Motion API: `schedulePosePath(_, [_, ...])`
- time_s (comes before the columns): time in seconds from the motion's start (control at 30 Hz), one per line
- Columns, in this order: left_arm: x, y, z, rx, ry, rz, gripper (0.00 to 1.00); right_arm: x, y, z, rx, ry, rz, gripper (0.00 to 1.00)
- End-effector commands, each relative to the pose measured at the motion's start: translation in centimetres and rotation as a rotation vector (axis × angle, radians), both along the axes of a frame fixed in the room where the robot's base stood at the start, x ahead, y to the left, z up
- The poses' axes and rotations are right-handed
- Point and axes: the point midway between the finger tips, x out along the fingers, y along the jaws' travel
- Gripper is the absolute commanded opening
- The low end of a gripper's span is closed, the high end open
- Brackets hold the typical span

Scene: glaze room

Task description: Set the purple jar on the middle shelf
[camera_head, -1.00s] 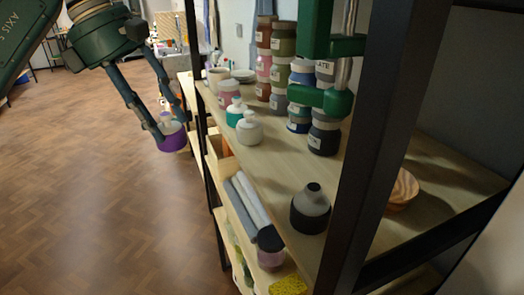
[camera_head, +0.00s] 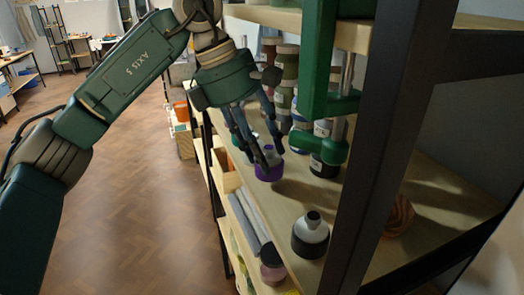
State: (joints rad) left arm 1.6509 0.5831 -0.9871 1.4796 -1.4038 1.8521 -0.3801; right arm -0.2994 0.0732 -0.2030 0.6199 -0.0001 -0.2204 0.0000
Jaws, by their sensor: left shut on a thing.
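The purple jar (camera_head: 269,175) is upright between the fingers of my left gripper (camera_head: 268,157), which is shut on it. The jar is over the middle shelf (camera_head: 266,198), near its front edge. I cannot tell whether its base touches the board. The fingers hide its upper part. My right gripper is not in view.
A grey and black bottle (camera_head: 310,236) stands nearer on the same shelf. Several stacked glaze jars (camera_head: 284,95) stand farther back. An upper board (camera_head: 270,17) hangs above.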

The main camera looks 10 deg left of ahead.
Motion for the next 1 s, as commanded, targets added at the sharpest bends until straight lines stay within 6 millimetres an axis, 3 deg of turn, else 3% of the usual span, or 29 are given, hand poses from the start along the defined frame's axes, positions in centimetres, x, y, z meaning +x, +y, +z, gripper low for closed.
schedulePosePath(0.1, [0.0,0.1,-1.1,-0.001,0.000,0.001,0.00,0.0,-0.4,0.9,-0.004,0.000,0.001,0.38])
schedulePosePath(0.5, [0.0,0.0,-2.0,-0.002,-0.002,-0.001,0.00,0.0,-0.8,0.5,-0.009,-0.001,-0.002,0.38])
schedulePosePath(0.53, [0.0,0.0,-2.1,-0.001,-0.001,-0.001,0.43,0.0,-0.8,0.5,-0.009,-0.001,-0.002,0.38])
schedulePosePath(0.6, [0.0,0.1,-2.0,-0.001,-0.001,-0.001,0.57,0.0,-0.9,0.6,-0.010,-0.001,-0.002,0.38])
schedulePosePath(1.0, [0.0,0.1,-1.4,-0.002,-0.002,0.001,0.60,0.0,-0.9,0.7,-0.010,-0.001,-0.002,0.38])
